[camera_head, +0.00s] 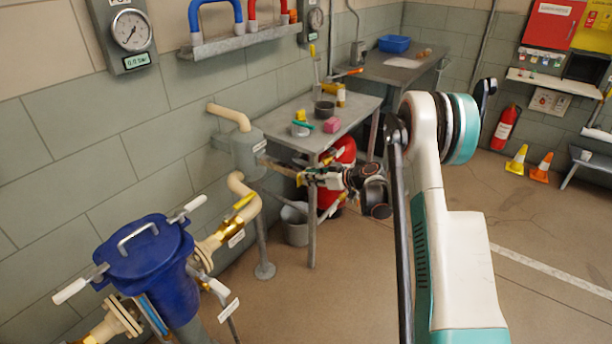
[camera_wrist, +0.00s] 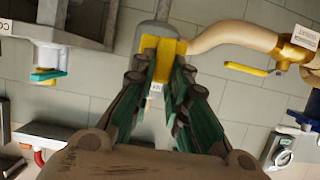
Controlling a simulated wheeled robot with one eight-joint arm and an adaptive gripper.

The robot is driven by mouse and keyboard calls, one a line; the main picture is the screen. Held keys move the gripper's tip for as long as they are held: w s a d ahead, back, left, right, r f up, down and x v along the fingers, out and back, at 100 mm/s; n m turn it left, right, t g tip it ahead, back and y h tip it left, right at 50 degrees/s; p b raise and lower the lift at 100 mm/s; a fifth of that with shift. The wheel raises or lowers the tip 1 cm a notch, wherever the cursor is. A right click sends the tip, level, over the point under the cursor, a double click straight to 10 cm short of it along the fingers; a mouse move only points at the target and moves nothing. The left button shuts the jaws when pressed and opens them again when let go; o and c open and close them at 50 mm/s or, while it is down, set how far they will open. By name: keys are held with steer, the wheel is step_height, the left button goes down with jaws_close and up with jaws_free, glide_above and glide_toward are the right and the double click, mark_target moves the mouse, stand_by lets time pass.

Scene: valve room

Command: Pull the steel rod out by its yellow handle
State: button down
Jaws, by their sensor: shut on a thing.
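The yellow handle (camera_wrist: 165,46) shows in the wrist view as a squared yellow piece at the end of a grey housing (camera_wrist: 172,12). My gripper (camera_wrist: 160,76) has its green-padded fingers on both sides of the handle and is shut on it. In the head view, my gripper (camera_head: 304,178) reaches left toward the grey housing (camera_head: 245,150), which joins the beige pipe. The handle is mostly hidden there by the fingers. The steel rod cannot be made out clearly in either view, so I cannot tell how far it is out.
A metal table (camera_head: 355,112) with small items stands behind my gripper, with a red tank (camera_head: 345,150) and a grey bucket (camera_head: 295,222) below it. A blue strainer vessel (camera_head: 145,258) and a yellow-levered valve (camera_head: 232,228) stand at left. Open floor lies at right.

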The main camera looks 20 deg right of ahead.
steer(key=c, duration=1.6)
jaws_free()
steer(key=shift+o, duration=0.2)
steer(key=v, duration=1.2)
